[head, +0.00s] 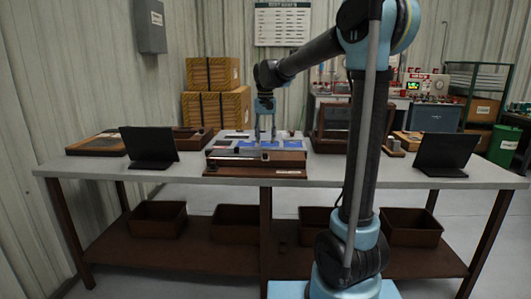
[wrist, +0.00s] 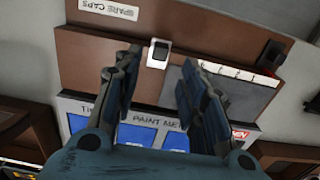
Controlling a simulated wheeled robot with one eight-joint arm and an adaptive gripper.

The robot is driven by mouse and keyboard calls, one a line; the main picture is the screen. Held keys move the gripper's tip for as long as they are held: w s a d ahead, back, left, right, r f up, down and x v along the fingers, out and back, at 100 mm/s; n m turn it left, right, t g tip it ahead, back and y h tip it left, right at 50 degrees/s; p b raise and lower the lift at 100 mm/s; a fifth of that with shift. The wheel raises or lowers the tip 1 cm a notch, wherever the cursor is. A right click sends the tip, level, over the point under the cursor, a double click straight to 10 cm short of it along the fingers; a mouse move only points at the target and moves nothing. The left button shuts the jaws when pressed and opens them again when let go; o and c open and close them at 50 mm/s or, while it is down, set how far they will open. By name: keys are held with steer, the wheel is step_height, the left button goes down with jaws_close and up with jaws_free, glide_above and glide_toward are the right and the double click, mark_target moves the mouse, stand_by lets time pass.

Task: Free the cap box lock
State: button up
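The cap box (head: 235,162) is a brown box on the bench, with a "SPARE CAPS" label (wrist: 108,10) on its board in the wrist view. A small white-and-dark lock (wrist: 158,53) sits at the middle of the box's edge. My gripper (wrist: 160,60) points down over the box, its two fingers spread apart with the lock showing between their tips. It also shows in the head view (head: 265,138), above the box. Nothing is held between the fingers. Whether a finger touches the lock I cannot tell.
Blue panels (wrist: 135,138) with partly hidden lettering lie beside the box, and a grey plate (wrist: 235,92) is on its right. Dark screens stand on the bench at left (head: 150,146) and right (head: 445,152). Brown bins (head: 158,218) sit on the lower shelf.

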mark_target(265, 153)
step_height(265, 153, down, 6)
steer(key=shift+f, duration=0.25)
jaws_close()
